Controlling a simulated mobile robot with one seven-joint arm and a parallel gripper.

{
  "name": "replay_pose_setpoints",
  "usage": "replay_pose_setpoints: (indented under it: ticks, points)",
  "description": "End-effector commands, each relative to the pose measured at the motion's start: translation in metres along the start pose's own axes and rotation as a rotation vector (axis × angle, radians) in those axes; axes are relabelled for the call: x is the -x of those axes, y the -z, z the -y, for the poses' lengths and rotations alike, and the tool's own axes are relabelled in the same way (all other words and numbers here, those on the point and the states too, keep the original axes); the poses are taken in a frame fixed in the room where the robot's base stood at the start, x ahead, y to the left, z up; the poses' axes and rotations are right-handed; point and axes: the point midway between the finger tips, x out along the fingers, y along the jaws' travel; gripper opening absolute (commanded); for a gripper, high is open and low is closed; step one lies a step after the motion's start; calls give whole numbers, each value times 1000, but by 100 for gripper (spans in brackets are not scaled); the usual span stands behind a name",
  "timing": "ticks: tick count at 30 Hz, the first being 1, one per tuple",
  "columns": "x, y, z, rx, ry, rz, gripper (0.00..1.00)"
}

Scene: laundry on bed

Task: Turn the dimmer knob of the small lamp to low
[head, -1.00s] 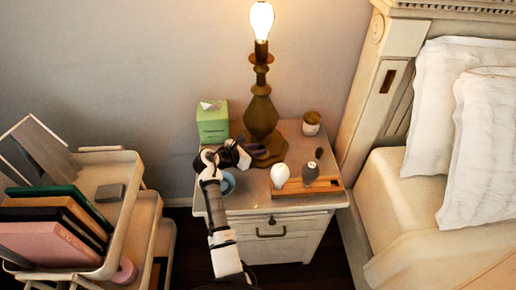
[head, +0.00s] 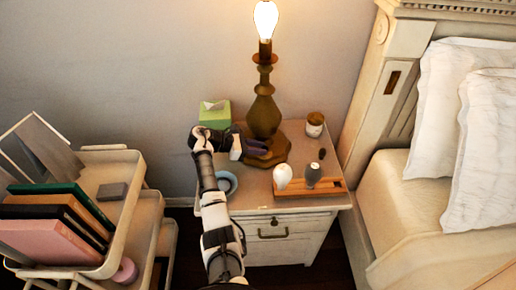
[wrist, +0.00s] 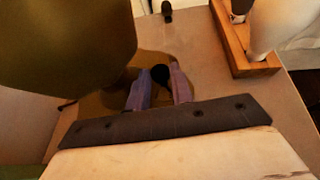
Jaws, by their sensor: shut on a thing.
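The small lamp (head: 263,115) stands on the nightstand, with a bronze turned body, a stepped base and a lit bare bulb (head: 265,20). Its body fills the upper left of the wrist view (wrist: 65,45). The dark round dimmer knob (wrist: 160,74) sits at the lamp's base, between my two purple-grey fingers. My gripper (wrist: 160,88) is shut on the knob. In the head view my gripper (head: 257,147) lies in front of the lamp's base, and the knob is hidden there. The knob's setting cannot be read.
A green tissue box (head: 215,116) stands behind my wrist, and a blue bowl (head: 232,183) sits beneath my arm. A jar (head: 315,125) stands behind. A cart (head: 125,205) is left.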

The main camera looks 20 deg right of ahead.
Motion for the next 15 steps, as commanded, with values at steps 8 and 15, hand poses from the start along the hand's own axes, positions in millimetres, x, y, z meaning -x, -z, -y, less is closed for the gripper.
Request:
replay_pose_setpoints:
  ticks: [8, 15]
  points:
    - [-1, 1, 1, 2, 3, -3, 0]
    - [-1, 1, 1, 2, 2, -2, 42]
